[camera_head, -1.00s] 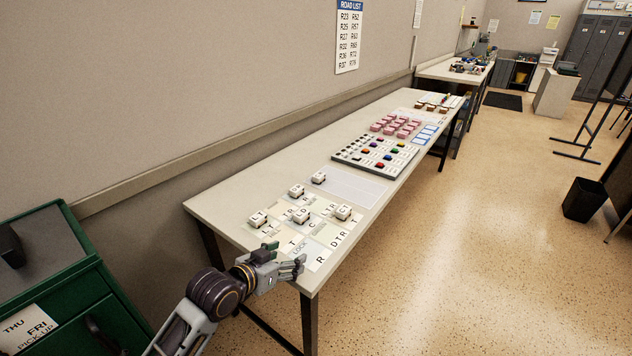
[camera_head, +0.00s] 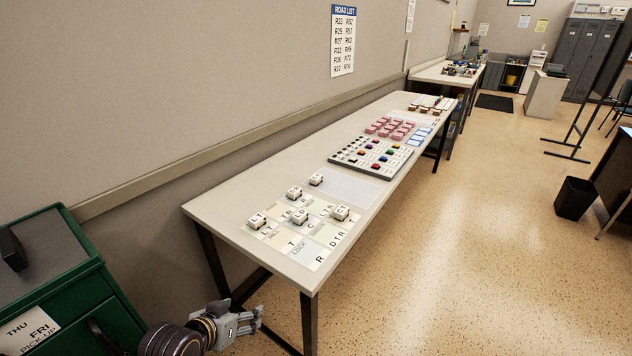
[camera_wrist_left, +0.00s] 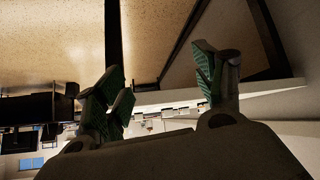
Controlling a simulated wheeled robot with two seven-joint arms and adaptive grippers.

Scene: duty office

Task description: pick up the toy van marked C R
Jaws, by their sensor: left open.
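Several small white toy vans with dark markings stand on the near part of the long table. One is at the left (camera_head: 257,221), one in the middle (camera_head: 299,216), one at the right (camera_head: 341,213), and two are farther back (camera_head: 294,192) (camera_head: 316,180). The markings are too small to tell which is C R. My left gripper (camera_head: 258,322) is below and left of the table's near corner, apart from the vans. In the left wrist view its fingers (camera_wrist_left: 165,85) are spread with nothing between them. My right gripper is not in view.
The vans stand on a lettered mat (camera_head: 318,257) on the table (camera_head: 225,205). Behind them lie a grey board with coloured pieces (camera_head: 345,160) and pink blocks (camera_head: 395,121). A green cabinet (camera_head: 60,290) stands at left. Floor right of the table is clear up to a black bin (camera_head: 575,198).

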